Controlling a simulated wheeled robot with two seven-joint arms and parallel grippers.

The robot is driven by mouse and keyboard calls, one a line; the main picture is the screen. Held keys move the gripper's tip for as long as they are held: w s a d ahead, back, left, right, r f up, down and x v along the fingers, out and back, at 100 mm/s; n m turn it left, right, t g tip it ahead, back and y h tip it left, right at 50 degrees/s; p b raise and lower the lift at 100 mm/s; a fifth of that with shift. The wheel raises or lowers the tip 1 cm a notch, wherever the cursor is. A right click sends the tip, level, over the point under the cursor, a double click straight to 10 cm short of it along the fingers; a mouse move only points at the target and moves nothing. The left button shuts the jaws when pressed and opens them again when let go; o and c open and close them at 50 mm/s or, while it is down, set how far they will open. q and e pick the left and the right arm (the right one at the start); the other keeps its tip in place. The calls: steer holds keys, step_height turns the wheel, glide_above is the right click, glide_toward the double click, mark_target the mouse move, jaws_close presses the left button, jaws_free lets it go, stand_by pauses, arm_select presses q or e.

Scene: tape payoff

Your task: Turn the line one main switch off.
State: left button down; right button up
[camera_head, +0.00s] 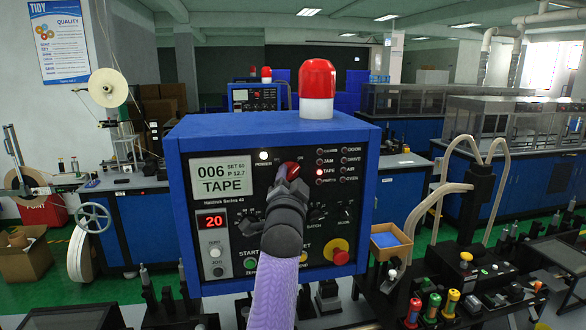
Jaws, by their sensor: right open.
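A blue control box (360,135) stands in front of me, with a black front panel. A red knob (291,171), which looks like the main switch, shows in the upper middle of the panel; its lower part is hidden, so its setting cannot be read. My right gripper (289,183) is open in front of the panel, its tips at the red knob. Whether they touch it cannot be told. A white lamp (263,156) is lit left of the knob. The display (221,178) reads "006 TAPE". My left gripper is not in view.
A red beacon (317,80) stands on the box. A red button on a yellow base (338,251) sits low on the panel. A second blue box (254,98) is farther back. Black machinery with coloured knobs (432,305) is at right, and a tape reel (90,218) at left.

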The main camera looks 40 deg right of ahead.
steer(key=shift+r, duration=0.2)
steer(key=shift+a, duration=0.1)
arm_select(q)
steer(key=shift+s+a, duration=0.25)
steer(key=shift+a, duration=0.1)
arm_select(e)
jaws_close()
